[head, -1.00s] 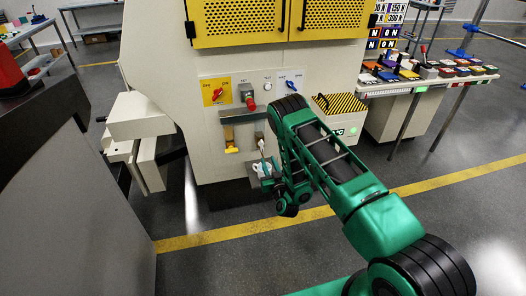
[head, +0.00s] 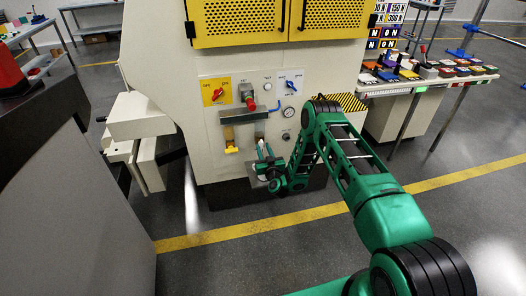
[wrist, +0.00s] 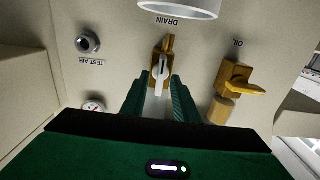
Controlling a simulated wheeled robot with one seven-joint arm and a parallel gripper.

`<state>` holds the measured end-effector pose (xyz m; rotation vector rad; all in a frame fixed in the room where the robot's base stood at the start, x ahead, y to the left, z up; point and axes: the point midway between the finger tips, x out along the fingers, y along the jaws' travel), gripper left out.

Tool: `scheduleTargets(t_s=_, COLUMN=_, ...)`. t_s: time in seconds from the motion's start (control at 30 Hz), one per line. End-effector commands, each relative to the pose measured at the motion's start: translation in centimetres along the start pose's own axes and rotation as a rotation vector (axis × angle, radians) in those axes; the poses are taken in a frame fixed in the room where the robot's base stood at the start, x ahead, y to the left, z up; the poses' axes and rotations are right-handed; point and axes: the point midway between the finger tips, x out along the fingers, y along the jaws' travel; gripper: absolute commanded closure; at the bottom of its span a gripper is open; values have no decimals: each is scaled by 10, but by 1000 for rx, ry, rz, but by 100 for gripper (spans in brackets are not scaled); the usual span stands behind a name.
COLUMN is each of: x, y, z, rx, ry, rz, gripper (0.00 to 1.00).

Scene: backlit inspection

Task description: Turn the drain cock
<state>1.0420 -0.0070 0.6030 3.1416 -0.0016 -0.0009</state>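The drain cock (wrist: 165,50) is a small brass valve with a pale lever, under the upside-down DRAIN label in the wrist view. My gripper (wrist: 159,82) is open, its two green fingers on either side of the pale lever. The lever looks apart from both fingers; how deep it sits between them is hard to tell. In the head view my gripper (head: 264,152) points up at the lower part of the machine's panel, and the cock is small and unclear there.
The oil cock (wrist: 238,88), brass with a yellow lever, sits close beside the right finger. A TEST AIR fitting (wrist: 88,42) is at the left. A pale round rim (wrist: 178,12) lies above the cock. A striped box (head: 350,101) stands right of the panel.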

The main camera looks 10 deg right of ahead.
Motion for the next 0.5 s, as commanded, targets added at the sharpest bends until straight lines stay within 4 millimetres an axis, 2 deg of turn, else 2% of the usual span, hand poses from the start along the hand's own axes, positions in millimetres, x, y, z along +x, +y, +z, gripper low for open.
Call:
scheduleTargets(t_s=0.27, x=2, y=1, z=0, rx=0, ry=0, rz=1, gripper=73)
scheduleTargets(t_s=0.3, x=2, y=0, z=0, rx=0, ry=0, rz=1, gripper=75)
scheduleTargets(t_s=0.4, x=2, y=0, z=0, rx=0, ry=-1, rz=1, gripper=99)
scheduleTargets(t_s=0.5, x=2, y=1, z=0, rx=0, ry=-1, rz=1, gripper=100)
